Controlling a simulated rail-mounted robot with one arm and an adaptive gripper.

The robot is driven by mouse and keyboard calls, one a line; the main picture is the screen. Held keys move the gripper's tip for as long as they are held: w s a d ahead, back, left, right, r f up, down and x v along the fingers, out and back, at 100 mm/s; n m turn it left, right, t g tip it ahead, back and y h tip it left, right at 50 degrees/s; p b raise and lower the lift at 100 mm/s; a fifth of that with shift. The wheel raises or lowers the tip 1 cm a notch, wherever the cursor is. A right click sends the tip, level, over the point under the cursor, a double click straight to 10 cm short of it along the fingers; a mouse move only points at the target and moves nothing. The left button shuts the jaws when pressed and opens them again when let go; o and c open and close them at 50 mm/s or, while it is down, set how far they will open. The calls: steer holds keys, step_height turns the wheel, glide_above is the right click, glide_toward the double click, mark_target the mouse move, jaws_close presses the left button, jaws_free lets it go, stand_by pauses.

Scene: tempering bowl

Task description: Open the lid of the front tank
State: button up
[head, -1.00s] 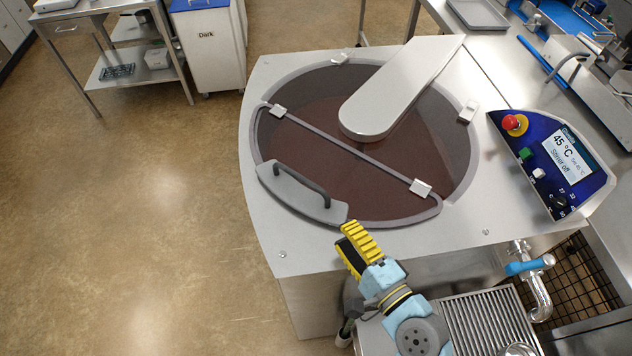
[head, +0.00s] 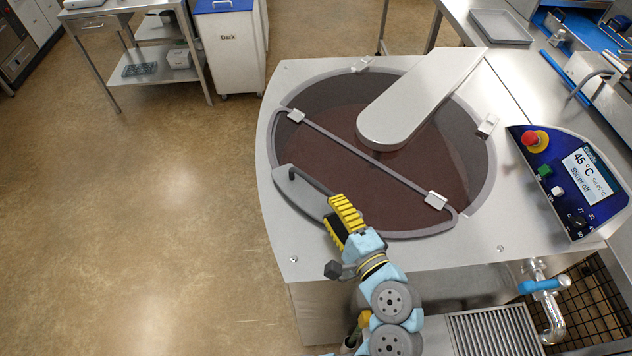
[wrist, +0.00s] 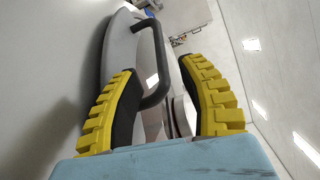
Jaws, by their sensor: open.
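The tank (head: 290,235) has a round opening with a transparent, grey-rimmed lid over brown contents. The lid's front segment (head: 380,205) lies flat, with hinge clips on a bar across the middle. A dark handle sits on its grey front-left plate (head: 293,192); part of the handle is hidden behind my gripper in the head view. My gripper (head: 340,215), with yellow ribbed fingers, is at the lid's front edge beside the handle. In the wrist view my gripper (wrist: 165,105) is open, and the dark handle (wrist: 158,75) shows between the fingers, nearer the left one. I cannot tell whether they touch.
A grey stirrer cover (head: 420,100) spans the rear of the opening. A control panel (head: 568,180) reading 45 °C and "Stirrer off" stands on the right. A tap with a blue handle (head: 540,286) is at front right. Open floor lies left.

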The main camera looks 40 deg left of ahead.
mark_target(316, 183)
steer(key=shift+p+x, duration=0.4)
steer(key=shift+x, duration=3.75)
jaws_close()
